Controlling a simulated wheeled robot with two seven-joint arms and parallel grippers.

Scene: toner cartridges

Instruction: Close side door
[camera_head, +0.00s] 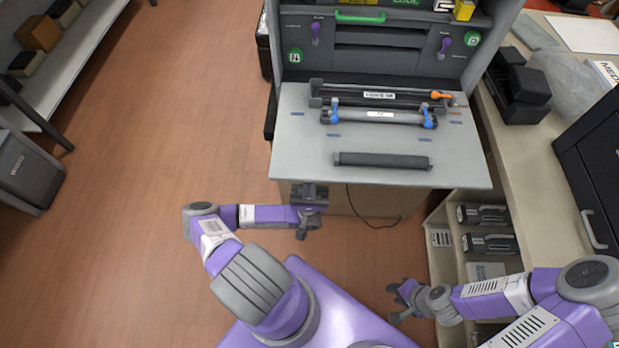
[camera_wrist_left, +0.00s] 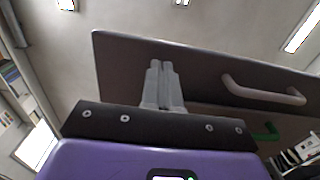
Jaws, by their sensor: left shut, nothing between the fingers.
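The grey side door (camera_head: 300,155) is folded down and lies open, roughly level, in front of the printer body (camera_head: 385,45). In the left wrist view, a dark panel (camera_wrist_left: 190,75), apparently the door's underside, carries a pale handle (camera_wrist_left: 262,93). My left gripper (camera_head: 302,232) is just in front of the door's front edge, near its left end and apparently lower. In the wrist view its fingers (camera_wrist_left: 160,68) are together and empty, in front of the panel; contact cannot be told. My right gripper (camera_head: 393,302) is open and empty, lower and right, away from the door.
Several dark cylindrical parts, one with blue ends (camera_head: 378,116), show at the door. Purple levers (camera_head: 315,32) and a green handle (camera_head: 360,17) are on the printer. A shelf with cartridges (camera_head: 483,214) and a counter (camera_head: 520,150) stand right. The floor (camera_head: 150,130) at left is clear.

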